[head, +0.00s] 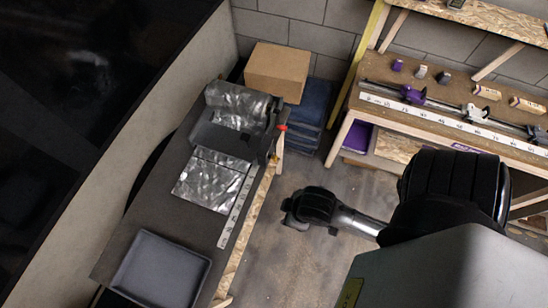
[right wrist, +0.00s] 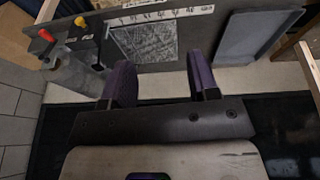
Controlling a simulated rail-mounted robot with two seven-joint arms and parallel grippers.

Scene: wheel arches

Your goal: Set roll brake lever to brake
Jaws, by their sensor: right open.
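A roll of shiny film (head: 237,104) sits in a dark holder at the table's far end. A lever with a red knob (head: 283,128) stands at the holder's right side. In the right wrist view the red knob (right wrist: 46,35) and a yellow knob (right wrist: 80,22) show side by side near the roll (right wrist: 75,76). I cannot tell from the frames which one is the brake lever. My right gripper (right wrist: 163,78) is open and empty, with its purple fingers apart and clear of both knobs. In the head view its fingers cannot be made out. My left gripper is not in view.
A shiny sheet (head: 212,180) lies beside a white ruler strip (head: 235,206) on the dark table. A grey tray (head: 160,270) is at its near end. A cardboard box (head: 277,71) stands behind the roll. A wooden workbench (head: 455,97) is at right, with open floor between.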

